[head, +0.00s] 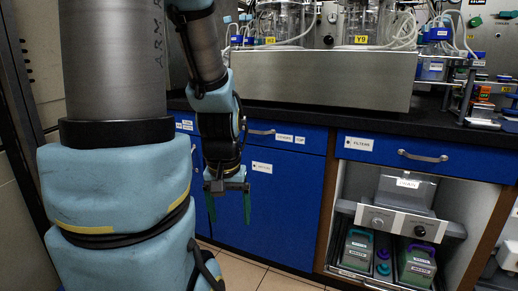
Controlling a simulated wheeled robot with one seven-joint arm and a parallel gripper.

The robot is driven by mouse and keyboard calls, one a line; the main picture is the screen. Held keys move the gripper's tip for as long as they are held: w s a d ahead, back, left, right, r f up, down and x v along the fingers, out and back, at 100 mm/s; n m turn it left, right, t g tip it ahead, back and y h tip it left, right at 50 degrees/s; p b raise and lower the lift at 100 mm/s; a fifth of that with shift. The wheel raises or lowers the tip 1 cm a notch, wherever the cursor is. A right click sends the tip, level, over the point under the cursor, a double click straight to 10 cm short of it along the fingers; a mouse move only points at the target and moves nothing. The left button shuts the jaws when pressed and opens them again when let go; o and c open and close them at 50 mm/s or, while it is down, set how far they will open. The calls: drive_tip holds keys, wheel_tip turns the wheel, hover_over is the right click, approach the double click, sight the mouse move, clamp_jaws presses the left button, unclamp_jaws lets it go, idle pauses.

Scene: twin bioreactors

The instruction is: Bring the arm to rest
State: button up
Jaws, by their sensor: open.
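My arm (220,100) hangs down in front of the blue cabinets. My gripper (229,207) is at its lower end, with two green fingers pointing down and spread apart. Nothing shows between the fingers. The gripper hangs in front of a blue cabinet door (283,190), below the black counter; I cannot tell how far it is from the door.
A black counter (300,117) carries a steel box (320,82) with glass vessels (282,20) and tubing. Tiled floor (245,272) is clear below the gripper.

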wheel_tip(320, 180, up, 24)
drive_tip(key=p, duration=2.1)
drive_tip(key=shift+r+p, duration=0.15)
drive_tip(key=shift+p, duration=0.25)
